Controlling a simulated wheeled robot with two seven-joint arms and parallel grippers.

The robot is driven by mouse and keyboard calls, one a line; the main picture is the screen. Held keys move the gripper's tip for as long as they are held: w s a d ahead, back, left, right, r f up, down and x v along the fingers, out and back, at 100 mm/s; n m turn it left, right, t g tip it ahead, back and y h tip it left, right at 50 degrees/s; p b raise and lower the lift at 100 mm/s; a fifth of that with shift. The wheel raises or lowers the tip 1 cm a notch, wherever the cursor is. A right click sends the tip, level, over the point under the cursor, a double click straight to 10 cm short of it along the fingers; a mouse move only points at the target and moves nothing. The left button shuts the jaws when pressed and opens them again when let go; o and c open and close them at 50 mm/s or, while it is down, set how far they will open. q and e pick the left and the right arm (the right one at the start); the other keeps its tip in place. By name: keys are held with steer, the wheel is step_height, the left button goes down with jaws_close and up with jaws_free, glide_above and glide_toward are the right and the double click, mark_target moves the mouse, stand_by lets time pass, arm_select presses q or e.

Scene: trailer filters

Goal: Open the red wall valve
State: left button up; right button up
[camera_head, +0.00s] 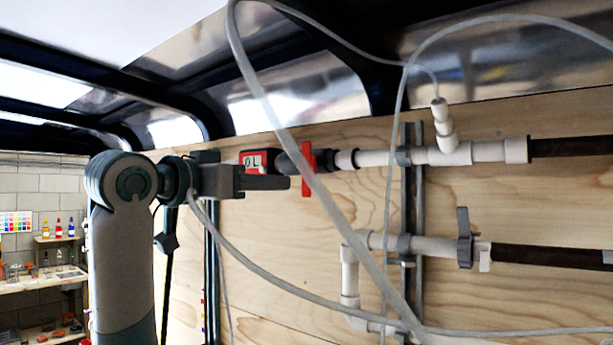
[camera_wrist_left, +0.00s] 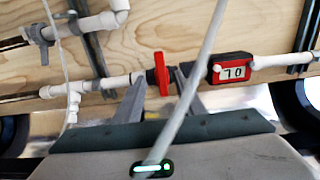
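The red wall valve's handle (camera_head: 307,170) sits on a pipe along the plywood wall and stands roughly upright, across the pipe. In the left wrist view the red handle (camera_wrist_left: 162,74) also lies across its pipe. My left gripper (camera_head: 287,182) is just left of the handle in the head view, its fingers pointing right. In the left wrist view its two fingers (camera_wrist_left: 160,82) are apart, one on each side of the handle, with no clear grip on it. A pale hose partly covers the handle area in the head view and one finger in the wrist view. My right gripper is not seen.
A red meter with a small display (camera_head: 258,161) sits on the same pipe, left of the valve. A pale hose (camera_head: 265,100) hangs across the front. A grey-handled valve (camera_head: 463,237) is on the lower pipe. Shelves with bottles (camera_head: 45,240) stand far left.

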mark_target(305, 183)
arm_select(q)
steer(key=p+x, duration=0.5)
steer(key=x, duration=0.6)
steer(key=shift+r+p, duration=0.1)
steer(key=shift+p, duration=0.25)
steer(key=shift+w+d, duration=0.4)
steer(key=shift+w, duration=0.1)
jaws_close()
